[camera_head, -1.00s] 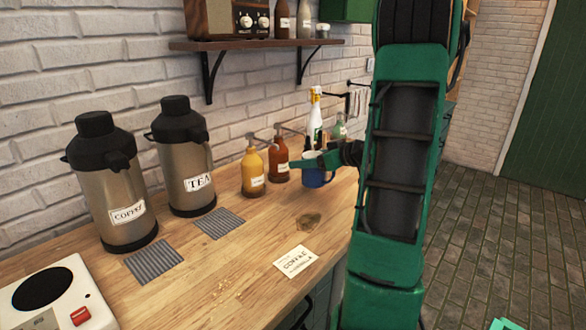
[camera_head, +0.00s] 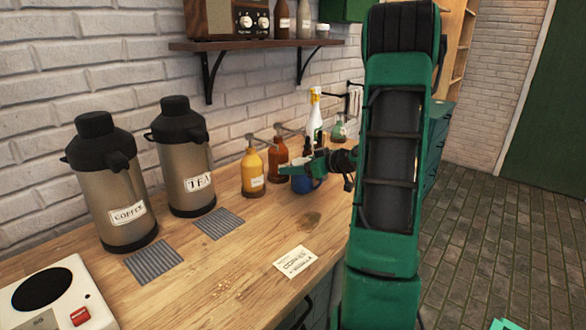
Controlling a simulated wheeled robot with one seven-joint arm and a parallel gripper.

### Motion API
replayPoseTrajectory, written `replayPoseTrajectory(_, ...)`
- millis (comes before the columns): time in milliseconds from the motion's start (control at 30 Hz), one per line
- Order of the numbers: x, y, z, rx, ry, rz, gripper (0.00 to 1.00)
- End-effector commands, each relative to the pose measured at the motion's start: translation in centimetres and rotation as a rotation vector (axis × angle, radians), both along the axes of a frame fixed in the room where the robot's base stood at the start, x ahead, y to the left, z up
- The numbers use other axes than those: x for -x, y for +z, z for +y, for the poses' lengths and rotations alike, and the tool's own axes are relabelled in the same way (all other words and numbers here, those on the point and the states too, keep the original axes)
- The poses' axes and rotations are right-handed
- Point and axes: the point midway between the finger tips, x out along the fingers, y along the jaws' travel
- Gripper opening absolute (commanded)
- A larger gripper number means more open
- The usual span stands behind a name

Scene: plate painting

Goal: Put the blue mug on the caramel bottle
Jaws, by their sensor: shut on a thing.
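The blue mug (camera_head: 303,185) is at the back of the wooden counter, partly hidden by my gripper. My gripper (camera_head: 290,169) is shut on it; whether the mug touches the counter is unclear. Two pump bottles stand just left of the mug: a yellow one (camera_head: 252,174) and an orange-brown one (camera_head: 277,161) behind it. Their labels are too small to read, so I cannot tell which is the caramel bottle. The fingertips are close to the orange-brown bottle in the picture.
The coffee urn (camera_head: 120,195) and tea urn (camera_head: 185,165) stand left. A card (camera_head: 295,261) lies on the otherwise mostly clear front counter (camera_head: 225,275).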

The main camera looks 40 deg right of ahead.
Motion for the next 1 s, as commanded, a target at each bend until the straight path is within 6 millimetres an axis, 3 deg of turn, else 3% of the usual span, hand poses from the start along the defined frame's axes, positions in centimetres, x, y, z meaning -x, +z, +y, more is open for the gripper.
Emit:
replayPoseTrajectory(233, -0.1, -0.2, 0.1, 0.0, 0.002, -0.001, 0.26)
replayPoseTrajectory(267, -0.1, -0.2, 0.2, 0.0, 0.002, 0.0, 0.68)
replayPoseTrajectory(300, -0.1, -0.2, 0.2, 0.0, 0.002, 0.0, 0.77)
replayPoseTrajectory(333, -0.1, -0.2, 0.2, 0.0, 0.002, 0.0, 0.79)
replayPoseTrajectory(700, 0.2, 0.2, 0.1, 0.001, 0.0, 0.0, 0.79)
replayPoseTrajectory(1000, 4.7, 2.1, -0.7, 0.002, -0.003, -0.001, 0.79)
